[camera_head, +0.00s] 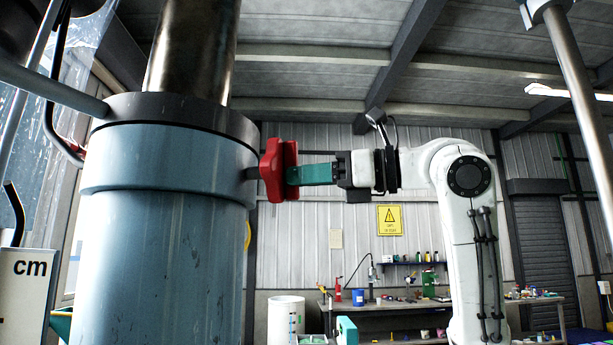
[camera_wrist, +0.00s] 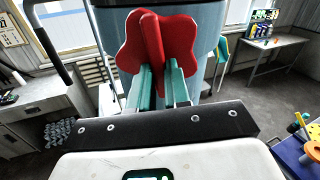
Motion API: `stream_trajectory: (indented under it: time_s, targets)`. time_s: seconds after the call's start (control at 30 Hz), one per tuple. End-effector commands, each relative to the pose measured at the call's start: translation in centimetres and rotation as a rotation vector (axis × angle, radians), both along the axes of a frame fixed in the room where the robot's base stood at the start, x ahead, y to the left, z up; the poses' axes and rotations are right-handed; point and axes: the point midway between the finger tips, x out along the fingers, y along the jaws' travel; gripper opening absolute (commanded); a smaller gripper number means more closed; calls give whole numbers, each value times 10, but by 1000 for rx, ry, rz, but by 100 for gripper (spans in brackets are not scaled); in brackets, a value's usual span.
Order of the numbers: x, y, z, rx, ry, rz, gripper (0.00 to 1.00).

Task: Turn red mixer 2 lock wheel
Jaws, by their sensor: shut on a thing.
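The red lock wheel (camera_head: 275,170) sits on a short dark shaft at the right side of the blue-grey mixer column (camera_head: 165,240), just below its dark collar. My gripper (camera_head: 293,175) reaches it from the right with its green fingers level. In the wrist view the red wheel (camera_wrist: 157,42) has rounded lobes and a raised rib across its middle. The two green fingers of my gripper (camera_wrist: 160,72) are shut on this rib, one on each side. The fingertips are partly hidden by the wheel.
A workbench (camera_head: 400,305) with bottles and tools stands against the back wall. A white bucket (camera_head: 286,318) is below my gripper. A box marked "cm" (camera_head: 25,290) is at the left. In the wrist view a table (camera_wrist: 275,50) stands at the upper right, with open floor before it.

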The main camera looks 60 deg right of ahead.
Motion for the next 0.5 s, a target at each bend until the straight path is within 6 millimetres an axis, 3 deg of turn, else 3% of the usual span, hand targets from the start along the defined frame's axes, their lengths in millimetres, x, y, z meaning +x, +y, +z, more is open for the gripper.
stream_trajectory:
  time_s: [0.33,0.37,0.5]
  targets:
    - [1,0,-3,-4,8,1,0]
    - [1,0,-4,-4,9,1,19]
    - [1,0,-3,-2,7,0,32]
